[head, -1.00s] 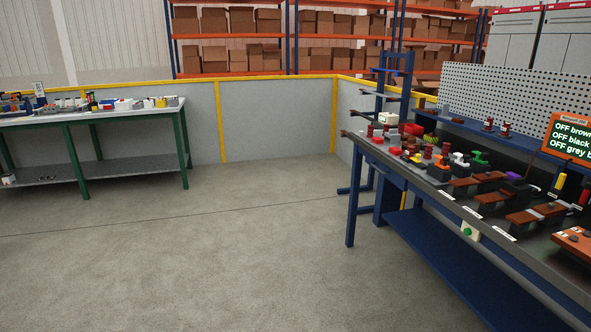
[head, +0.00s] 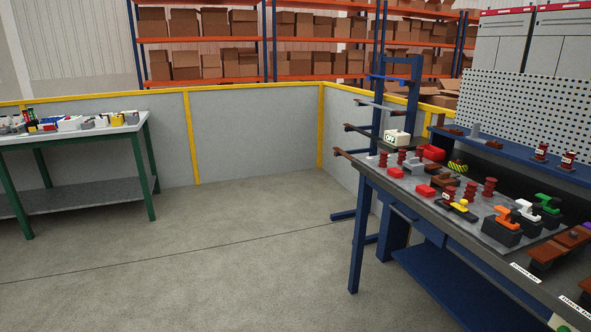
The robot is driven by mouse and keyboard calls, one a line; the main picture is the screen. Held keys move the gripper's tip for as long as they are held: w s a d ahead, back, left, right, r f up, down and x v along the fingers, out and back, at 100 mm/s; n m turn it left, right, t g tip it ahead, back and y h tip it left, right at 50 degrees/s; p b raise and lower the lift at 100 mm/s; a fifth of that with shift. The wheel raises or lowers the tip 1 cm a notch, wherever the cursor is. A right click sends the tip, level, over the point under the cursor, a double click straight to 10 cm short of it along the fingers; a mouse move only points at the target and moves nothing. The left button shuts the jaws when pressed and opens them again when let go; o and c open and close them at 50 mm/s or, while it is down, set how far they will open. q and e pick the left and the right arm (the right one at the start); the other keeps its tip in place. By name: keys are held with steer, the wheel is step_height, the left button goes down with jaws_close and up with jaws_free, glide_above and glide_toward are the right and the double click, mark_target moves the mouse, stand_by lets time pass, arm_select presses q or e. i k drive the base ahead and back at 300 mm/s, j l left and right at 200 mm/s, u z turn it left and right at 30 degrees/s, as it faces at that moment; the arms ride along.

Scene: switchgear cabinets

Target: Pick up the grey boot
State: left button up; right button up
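I cannot pick out the grey boot for certain. Many small parts stand on the blue workbench (head: 455,238) at the right, among them dark red ribbed posts (head: 489,187), red blocks (head: 425,191) and a block with an orange top (head: 505,226). Several small parts, some grey, also lie on the green-legged table (head: 75,136) at the left, too small to tell apart. Neither of my grippers is in view.
The grey floor (head: 220,270) between the table and the workbench is clear. A low grey wall with yellow edging (head: 250,140) closes the back. A blue rack (head: 385,130) with arms stands at the workbench's far end. Boxes fill the shelves behind.

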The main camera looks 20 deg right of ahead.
mark_target(416, 167)
steer(key=i+j+z, duration=0.1)
steer(key=i+z, duration=0.2)
steer(key=i, duration=0.2)
steer(key=i+j+z, duration=0.3)
steer(key=i, duration=0.2)
steer(key=l, duration=0.1)
